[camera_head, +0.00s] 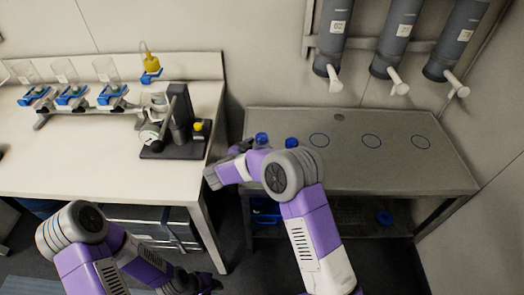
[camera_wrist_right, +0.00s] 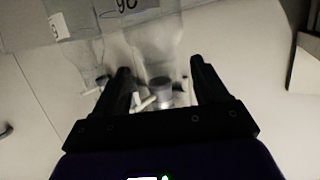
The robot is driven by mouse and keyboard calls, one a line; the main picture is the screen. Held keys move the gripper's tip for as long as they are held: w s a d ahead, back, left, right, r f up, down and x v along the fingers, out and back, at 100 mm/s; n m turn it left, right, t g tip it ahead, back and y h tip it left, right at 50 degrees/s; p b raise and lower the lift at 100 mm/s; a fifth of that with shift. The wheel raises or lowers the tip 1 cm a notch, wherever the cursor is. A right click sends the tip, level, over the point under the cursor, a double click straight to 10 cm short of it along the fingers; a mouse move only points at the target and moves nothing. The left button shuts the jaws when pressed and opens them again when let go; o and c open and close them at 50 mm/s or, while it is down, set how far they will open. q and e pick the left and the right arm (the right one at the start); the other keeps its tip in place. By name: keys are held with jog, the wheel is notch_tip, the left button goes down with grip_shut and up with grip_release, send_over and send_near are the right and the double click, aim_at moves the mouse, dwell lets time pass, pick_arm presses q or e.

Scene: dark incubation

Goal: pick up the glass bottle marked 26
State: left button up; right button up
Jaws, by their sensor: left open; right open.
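In the right wrist view, my right gripper (camera_wrist_right: 162,85) is open. A clear glass vessel (camera_wrist_right: 158,42) shows beyond and between its fingers, with a grey neck or cap. Its label (camera_wrist_right: 126,4) is cut by the top edge; the digits look like 96 or an upside-down 26. Another clear vessel (camera_wrist_right: 75,50) stands to its left, with a label ending in 9. I cannot tell whether a finger touches glass. My left gripper (camera_head: 207,284) is open and empty, low in front of the bench.
The white bench (camera_head: 60,165) carries clear vessels in blue holders (camera_head: 72,94), a yellow-capped flask (camera_head: 151,63) and a dark instrument (camera_head: 180,120). Grey wall dispensers (camera_head: 395,38) hang above.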

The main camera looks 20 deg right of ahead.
aim_at(266, 141)
jog(key=shift+w+d+f, duration=0.15)
jog(key=shift+w+d, duration=0.05)
jog(key=shift+d, duration=0.3)
jog(key=b+x, duration=0.1)
jog(key=x, duration=0.2)
jog(key=shift+w+d+b, duration=0.2)
jog(key=shift+w+b, duration=0.15)
jog(key=shift+b, duration=0.05)
jog(key=shift+w+d, duration=0.25)
jog(key=shift+d, duration=0.1)
grip_shut()
